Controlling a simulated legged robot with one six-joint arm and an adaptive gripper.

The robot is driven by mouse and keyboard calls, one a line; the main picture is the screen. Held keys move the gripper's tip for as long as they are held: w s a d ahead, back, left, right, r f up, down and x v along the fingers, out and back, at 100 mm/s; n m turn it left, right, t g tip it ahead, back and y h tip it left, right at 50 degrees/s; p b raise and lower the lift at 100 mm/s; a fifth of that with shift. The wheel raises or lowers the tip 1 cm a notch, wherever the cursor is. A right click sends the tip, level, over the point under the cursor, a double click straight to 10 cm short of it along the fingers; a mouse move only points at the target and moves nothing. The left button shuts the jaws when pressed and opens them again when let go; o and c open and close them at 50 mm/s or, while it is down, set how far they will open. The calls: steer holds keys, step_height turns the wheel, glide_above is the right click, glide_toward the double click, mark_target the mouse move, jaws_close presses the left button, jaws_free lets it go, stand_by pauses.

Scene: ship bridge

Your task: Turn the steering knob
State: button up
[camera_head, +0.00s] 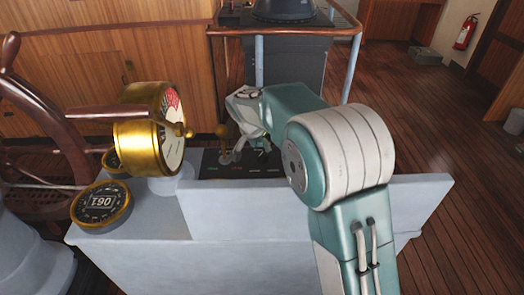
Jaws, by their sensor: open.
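A black control panel (210,166) lies on top of the grey console, with small labels on it. A small round grey knob (226,158) shows at the panel's back part, close to the fingertips. I cannot tell for sure which of these is the steering knob. My gripper (248,151) is open, low over the panel, pointing down. Its fingers partly cover the panel, and I cannot tell whether they touch the knob.
A brass telegraph dial (142,128) with a lever stands left of the panel. A round gauge (101,204) sits on the console's left corner (130,245). A wooden ship's wheel (38,125) is at far left. A railing (357,62) and dark cabinet stand behind.

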steer(key=v, duration=0.7)
steer(key=shift+a+r, duration=0.15)
steer(key=shift+a, duration=0.05)
steer(key=shift+s, duration=0.1)
